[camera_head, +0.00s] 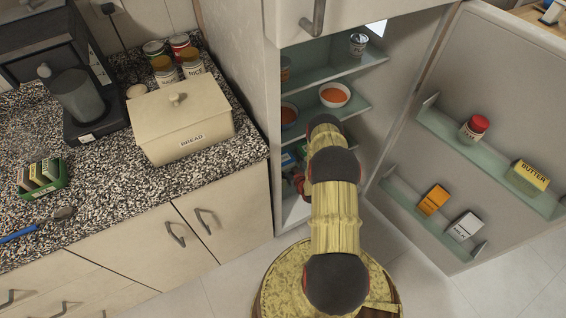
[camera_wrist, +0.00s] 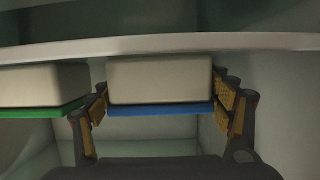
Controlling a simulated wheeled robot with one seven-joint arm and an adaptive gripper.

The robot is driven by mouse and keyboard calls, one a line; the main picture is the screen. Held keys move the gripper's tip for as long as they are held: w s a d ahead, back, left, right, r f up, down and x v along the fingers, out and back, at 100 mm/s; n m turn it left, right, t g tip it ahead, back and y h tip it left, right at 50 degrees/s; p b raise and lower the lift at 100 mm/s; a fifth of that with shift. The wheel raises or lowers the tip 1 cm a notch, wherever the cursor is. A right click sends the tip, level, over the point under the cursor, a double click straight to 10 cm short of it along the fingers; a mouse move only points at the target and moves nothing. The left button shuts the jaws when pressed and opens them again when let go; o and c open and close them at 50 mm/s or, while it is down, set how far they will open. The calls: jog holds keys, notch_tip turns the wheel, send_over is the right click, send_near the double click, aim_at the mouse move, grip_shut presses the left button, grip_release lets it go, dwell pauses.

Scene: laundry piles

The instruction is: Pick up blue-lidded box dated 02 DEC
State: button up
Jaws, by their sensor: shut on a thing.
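In the wrist view a pale box with a blue lid (camera_wrist: 160,110) sits between the two fingers of my gripper (camera_wrist: 161,92). The finger pads press on its left and right sides, so my gripper is shut on it. The blue lid edge shows along the bottom of the picture of the box. No date can be read on it. A similar pale box with a green lid (camera_wrist: 38,112) stands just to its left. In the head view my arm reaches into the open fridge and hides most of the gripper and the held box.
A shelf edge (camera_wrist: 160,45) runs close along the box in the wrist view. Bowls of orange food (camera_head: 335,95) stand on a fridge shelf. The open fridge door (camera_head: 440,85) at right carries a jar, butter and cartons. A counter with a bread box (camera_head: 180,118) is at left.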

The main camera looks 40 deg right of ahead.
jog(key=c, duration=0.8)
jog(key=shift+r, duration=0.1)
jog(key=shift+c, duration=0.2)
